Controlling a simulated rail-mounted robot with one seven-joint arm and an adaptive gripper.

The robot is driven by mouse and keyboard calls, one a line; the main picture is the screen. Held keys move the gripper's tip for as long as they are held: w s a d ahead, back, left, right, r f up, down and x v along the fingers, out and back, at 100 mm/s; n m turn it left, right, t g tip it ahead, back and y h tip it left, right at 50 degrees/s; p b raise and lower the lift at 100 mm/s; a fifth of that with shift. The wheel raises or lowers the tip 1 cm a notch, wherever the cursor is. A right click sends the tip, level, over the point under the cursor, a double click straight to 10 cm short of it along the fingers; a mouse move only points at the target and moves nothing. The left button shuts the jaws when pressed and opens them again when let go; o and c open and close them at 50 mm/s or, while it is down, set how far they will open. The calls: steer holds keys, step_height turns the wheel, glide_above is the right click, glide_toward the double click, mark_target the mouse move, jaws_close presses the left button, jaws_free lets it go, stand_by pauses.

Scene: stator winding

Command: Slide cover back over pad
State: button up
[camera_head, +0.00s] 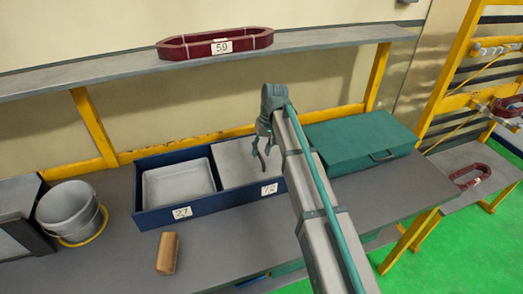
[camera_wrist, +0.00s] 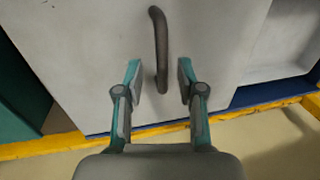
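The cover (camera_head: 232,158) is a flat grey plate with a dark bar handle (camera_wrist: 157,30). It lies over the right half of a blue tray (camera_head: 210,206), by the 72 label. The pale grey pad (camera_head: 180,184) lies uncovered in the left half, by the 27 label. My gripper (camera_head: 264,140) is above the cover at its handle. In the wrist view my gripper (camera_wrist: 159,78) is open, one finger on each side of the handle's end, with gaps on both sides. Its height over the handle is hard to tell. My arm hides the tray's right end.
A teal case (camera_head: 355,142) stands right of the tray. A grey bucket (camera_head: 70,212) stands to the left, and a brown block (camera_head: 167,253) lies in front. A shelf (camera_head: 110,70) with a dark red coil (camera_head: 190,48) runs above the bench. Yellow frame posts stand behind.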

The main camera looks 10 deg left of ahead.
step_height(320, 180, up, 12)
steer(key=w+d, duration=0.1)
steer(key=d, duration=0.1)
steer(key=shift+f, duration=0.25)
